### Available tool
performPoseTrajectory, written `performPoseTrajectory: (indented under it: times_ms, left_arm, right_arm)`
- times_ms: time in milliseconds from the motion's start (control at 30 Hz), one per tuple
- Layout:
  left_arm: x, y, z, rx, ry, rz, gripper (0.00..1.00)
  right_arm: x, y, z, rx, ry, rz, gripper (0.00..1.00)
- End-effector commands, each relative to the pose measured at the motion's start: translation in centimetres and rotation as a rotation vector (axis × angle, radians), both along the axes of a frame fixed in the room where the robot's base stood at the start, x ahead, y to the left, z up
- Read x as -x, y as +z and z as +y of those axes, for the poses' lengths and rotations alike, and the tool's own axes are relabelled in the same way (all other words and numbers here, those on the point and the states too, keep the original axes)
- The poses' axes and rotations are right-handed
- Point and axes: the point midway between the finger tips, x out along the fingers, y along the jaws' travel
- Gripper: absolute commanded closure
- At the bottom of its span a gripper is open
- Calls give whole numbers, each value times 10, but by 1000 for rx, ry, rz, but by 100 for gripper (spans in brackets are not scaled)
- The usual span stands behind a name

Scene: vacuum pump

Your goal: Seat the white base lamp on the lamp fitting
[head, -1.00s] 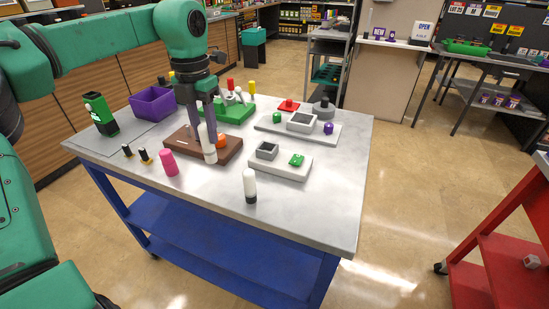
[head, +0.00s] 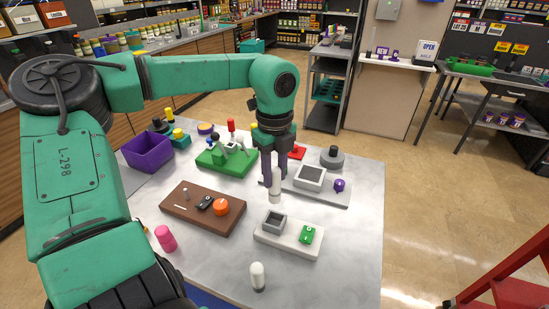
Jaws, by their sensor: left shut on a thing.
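My left gripper (head: 273,178) points down, shut on the white base lamp (head: 275,194), a pale upright cylinder whose upper part is between the fingers. The lamp is above the table, near the left end of the light grey board (head: 325,192) and behind the white board (head: 270,240); I cannot tell its exact height. A similar white lamp (head: 257,274) stands on the table near the front edge. I cannot tell for certain which part is the lamp fitting. My right gripper is not in view.
The brown board (head: 178,203) carries an orange knob (head: 221,207) and small parts. Behind are a green board (head: 225,163) with upright levers and a purple bin (head: 148,152). A pink cylinder (head: 165,238) stands front left. The table's right side is clear.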

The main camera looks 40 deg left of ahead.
Motion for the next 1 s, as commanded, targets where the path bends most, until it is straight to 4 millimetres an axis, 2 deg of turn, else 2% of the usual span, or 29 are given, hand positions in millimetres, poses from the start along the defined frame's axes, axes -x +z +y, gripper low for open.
performPoseTrajectory:
  times_ms: [300,533,800,1000]
  left_arm:
    - [0,-28,0,2,7,0,100]
    - [0,-57,0,0,7,1,100]
    - [0,-59,0,0,6,0,100]
    - [0,-59,0,0,6,0,100]
  right_arm:
    - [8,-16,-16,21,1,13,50]
    - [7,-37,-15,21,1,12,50]
    - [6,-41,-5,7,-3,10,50]
    - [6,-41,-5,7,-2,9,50]
